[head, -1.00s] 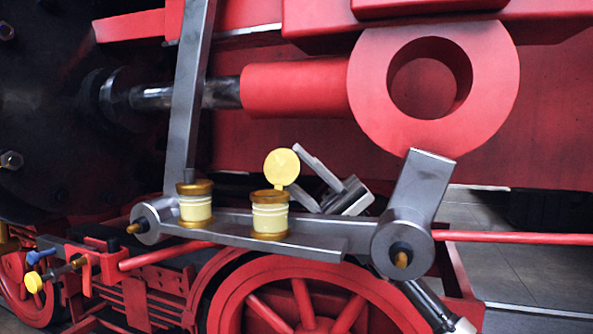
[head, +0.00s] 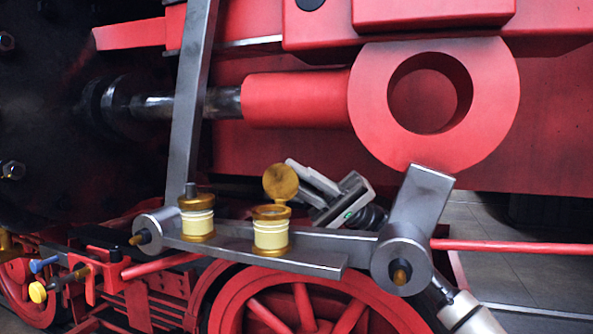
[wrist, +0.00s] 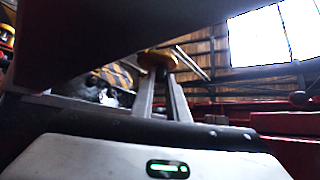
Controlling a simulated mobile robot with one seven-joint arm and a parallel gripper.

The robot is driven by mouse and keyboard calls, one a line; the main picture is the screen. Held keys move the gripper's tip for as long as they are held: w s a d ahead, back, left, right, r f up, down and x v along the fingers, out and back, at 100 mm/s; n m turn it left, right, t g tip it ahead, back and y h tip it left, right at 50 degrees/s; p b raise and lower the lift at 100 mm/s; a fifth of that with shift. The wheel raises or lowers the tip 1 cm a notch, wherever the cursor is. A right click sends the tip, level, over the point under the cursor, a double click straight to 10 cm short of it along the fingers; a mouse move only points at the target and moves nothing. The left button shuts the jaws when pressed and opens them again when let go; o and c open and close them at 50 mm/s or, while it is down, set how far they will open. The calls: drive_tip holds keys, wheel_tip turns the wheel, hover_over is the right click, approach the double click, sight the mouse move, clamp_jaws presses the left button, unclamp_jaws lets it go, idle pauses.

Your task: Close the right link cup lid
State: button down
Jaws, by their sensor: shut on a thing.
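The right link cup (head: 271,234) is a cream cup with brass rims on the grey link bar (head: 240,251). Its round brass lid (head: 280,182) stands upright above the cup's back rim, so the cup is open. The left link cup (head: 197,220) has a brass cap on top. My gripper (head: 290,171) comes in from behind and to the right, with its fingertips at the lid. In the wrist view its two fingers (wrist: 160,76) converge on a brass edge (wrist: 157,57), which I take to be the lid. The exact contact is partly hidden.
The grey upright rod (head: 190,110) stands beside the left cup. The grey arm (head: 419,205) with a round joint is to the right. The red ring (head: 495,105) and red rod lie above, and a red wheel (head: 290,270) lies below the bar.

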drive_tip(key=shift+s+a+r+n+t+h+p, duration=0.1)
drive_tip(key=shift+s+r+n+h+p, duration=0.15)
drive_tip(key=shift+n+h+p, duration=0.4)
drive_tip(key=shift+s+a+r+n+t+h+p, duration=0.1)
drive_tip(key=shift+s+r+n+h+p, duration=0.15)
drive_tip(key=shift+n+h+p, duration=0.4)
drive_tip(key=shift+s+a+r+n+t+h+p, duration=0.1)
drive_tip(key=shift+s+r+n+h+p, duration=0.15)
drive_tip(key=shift+n+h+p, duration=0.4)
drive_tip(key=shift+f, duration=0.1)
drive_tip(key=c, duration=1.7)
unclamp_jaws()
drive_tip(key=shift+s, duration=0.1)
